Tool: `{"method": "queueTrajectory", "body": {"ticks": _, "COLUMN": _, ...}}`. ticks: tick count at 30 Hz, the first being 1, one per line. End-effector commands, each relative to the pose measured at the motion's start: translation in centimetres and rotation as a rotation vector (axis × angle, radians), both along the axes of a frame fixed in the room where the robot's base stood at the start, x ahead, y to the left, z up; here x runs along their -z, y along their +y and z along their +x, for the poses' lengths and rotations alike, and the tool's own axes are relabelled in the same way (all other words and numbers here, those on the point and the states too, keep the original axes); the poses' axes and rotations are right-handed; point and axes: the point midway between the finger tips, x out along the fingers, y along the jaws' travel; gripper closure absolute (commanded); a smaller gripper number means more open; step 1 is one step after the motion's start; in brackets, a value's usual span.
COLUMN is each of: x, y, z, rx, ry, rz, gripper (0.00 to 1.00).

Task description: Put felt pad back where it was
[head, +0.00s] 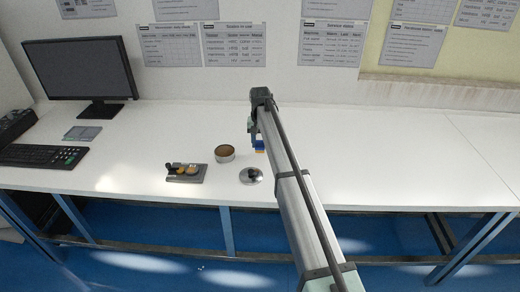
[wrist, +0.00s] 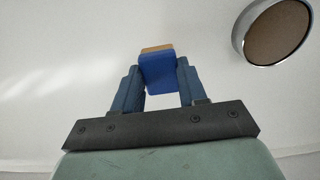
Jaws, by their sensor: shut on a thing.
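My gripper (head: 257,142) is over the white table, right of the round metal dish, and it also shows in the wrist view (wrist: 160,78). It is shut on a small blue block with a tan edge (wrist: 158,72), which I take to be the felt pad. The block shows in the head view as a small blue and orange patch (head: 259,147). Its underside is hidden, and I cannot tell its height above the table.
The round metal dish (head: 225,153) with a brown inside is close by, also at upper right in the wrist view (wrist: 274,32). A silver knobbed disc (head: 251,176) and a dark tray (head: 186,173) with tan round pieces lie nearer. A monitor (head: 80,70) and keyboard (head: 42,156) stand left. The table's right side is clear.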

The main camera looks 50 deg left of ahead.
Motion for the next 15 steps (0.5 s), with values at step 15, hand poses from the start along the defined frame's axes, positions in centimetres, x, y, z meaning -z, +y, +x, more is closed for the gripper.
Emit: {"method": "queueTrajectory", "body": {"ticks": 15, "x": 3.5, "y": 0.0, "z": 0.0, "rx": 0.000, "ry": -0.001, "rz": 0.001, "gripper": 0.87}}
